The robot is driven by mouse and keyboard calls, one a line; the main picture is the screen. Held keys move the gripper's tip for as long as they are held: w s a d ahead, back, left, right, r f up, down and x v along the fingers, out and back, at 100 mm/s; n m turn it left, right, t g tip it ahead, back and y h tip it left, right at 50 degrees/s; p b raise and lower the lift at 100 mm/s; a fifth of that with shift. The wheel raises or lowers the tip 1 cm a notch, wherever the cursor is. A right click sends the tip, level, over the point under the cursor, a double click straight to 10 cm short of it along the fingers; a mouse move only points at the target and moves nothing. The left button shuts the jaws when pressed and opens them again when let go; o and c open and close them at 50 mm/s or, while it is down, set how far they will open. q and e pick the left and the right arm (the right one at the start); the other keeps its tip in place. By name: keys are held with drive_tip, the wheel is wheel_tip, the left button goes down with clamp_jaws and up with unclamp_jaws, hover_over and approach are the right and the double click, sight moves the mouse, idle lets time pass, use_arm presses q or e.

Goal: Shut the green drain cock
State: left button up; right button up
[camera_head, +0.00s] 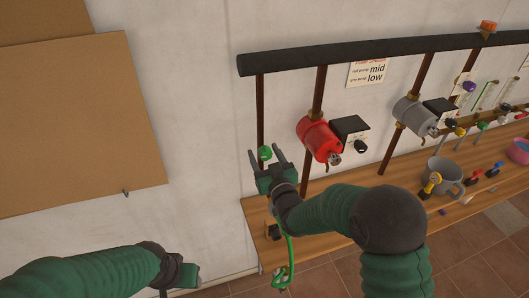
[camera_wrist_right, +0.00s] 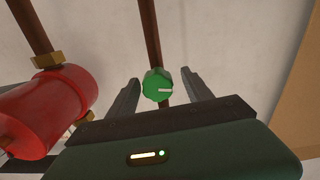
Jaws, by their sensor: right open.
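The green drain cock (camera_head: 264,153) is a round green knob on a thin brown pipe at the left end of the rig. In the right wrist view the green knob (camera_wrist_right: 157,85) shows a white mark pointing to the right. My right gripper (camera_head: 266,159) is open, with a finger on either side of the knob; in the wrist view the right gripper (camera_wrist_right: 161,92) shows a gap on both sides of it. I cannot tell whether the fingers reach past the knob. My left gripper (camera_head: 188,275) is at the bottom left, away from the rig; its fingers do not show clearly.
A red pump (camera_head: 319,139) stands close to the right of the knob, and it also shows in the wrist view (camera_wrist_right: 45,108). A grey pump (camera_head: 414,115) is further right. A green hose (camera_head: 291,250) hangs below my right gripper. A grey mug (camera_head: 445,175) stands on the wooden shelf (camera_head: 395,190).

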drive_tip(key=shift+d, duration=0.1)
drive_tip(key=shift+d, duration=0.1)
drive_tip(key=c, duration=0.4)
clamp_jaws()
